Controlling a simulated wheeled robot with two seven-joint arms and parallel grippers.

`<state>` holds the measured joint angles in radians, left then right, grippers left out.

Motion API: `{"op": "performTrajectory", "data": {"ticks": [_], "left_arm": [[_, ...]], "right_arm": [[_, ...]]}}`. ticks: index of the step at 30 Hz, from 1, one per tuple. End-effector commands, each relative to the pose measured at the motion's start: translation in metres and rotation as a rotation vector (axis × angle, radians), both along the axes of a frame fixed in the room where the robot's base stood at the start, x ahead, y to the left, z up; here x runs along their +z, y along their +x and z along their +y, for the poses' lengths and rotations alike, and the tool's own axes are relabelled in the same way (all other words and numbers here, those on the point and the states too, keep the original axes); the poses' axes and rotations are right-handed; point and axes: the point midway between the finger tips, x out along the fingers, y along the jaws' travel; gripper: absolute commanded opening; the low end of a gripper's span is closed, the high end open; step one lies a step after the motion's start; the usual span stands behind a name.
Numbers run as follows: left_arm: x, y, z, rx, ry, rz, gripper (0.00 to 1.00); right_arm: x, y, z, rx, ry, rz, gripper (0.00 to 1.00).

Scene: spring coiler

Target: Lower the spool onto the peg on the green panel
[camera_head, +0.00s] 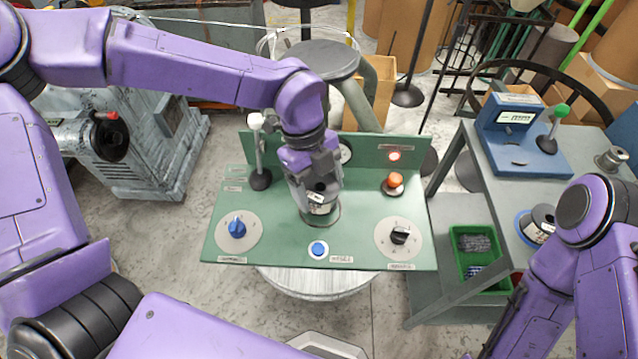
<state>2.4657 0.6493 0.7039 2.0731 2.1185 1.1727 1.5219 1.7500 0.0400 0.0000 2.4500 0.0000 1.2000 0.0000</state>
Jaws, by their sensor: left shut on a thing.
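The green panel (280,255) lies flat on a round stand, with an upright green back edge. My left gripper (316,186) reaches down over the middle of the panel and is shut on the spool (320,208). The spool is small and dark with a pale label, and its upper part is largely covered by the gripper. It looks upright, over a round, dark-rimmed spot on the panel. The peg is hidden beneath the spool and gripper. I cannot tell whether the spool touches the panel. My right arm is at lower right; its gripper does not show.
The panel carries a blue knob (237,228), a blue button (318,248), a black knob (400,235), an orange button (395,180) and a white-topped lever (257,150). A grey cart (480,190) at right holds a blue device (525,130) and a green bin (462,270).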

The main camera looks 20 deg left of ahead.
Motion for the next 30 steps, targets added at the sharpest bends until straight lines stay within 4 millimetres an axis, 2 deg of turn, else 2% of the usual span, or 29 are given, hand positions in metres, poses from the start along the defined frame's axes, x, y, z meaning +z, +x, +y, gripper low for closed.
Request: {"op": "performTrajectory", "data": {"ticks": [30], "left_arm": [[-0.021,0.000,0.000,0.000,-0.001,0.000,0.29]], "right_arm": [[-0.015,0.000,0.000,0.000,0.000,0.000,0.00]]}}
